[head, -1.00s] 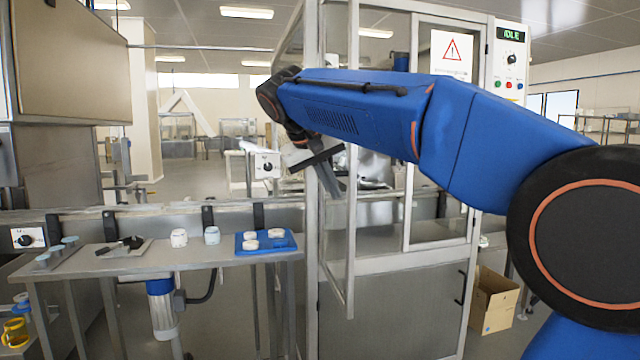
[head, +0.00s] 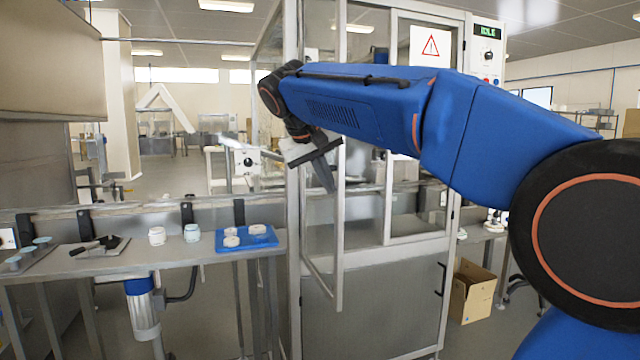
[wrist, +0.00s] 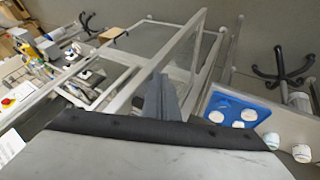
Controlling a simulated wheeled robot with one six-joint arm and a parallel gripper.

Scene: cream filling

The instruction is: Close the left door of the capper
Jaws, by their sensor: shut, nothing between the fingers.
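The capper (head: 372,305) is a tall grey cabinet with glazed upper panels. Its left door (head: 340,235) is a narrow framed glass panel standing open, swung out toward me from the left front post. My gripper (head: 327,182) is shut and empty, tilted downward at the door's frame at mid height. In the wrist view the grey fingers (wrist: 160,98) are right beside the door frame (wrist: 178,52); I cannot tell whether they touch it. My blue arm hides part of the capper's upper front.
A side table left of the capper carries a blue tray (head: 262,243) with white round pieces, and jars (head: 157,236). A cardboard box (head: 472,292) sits on the floor to the right. A control panel (head: 487,50) is at the capper's upper right.

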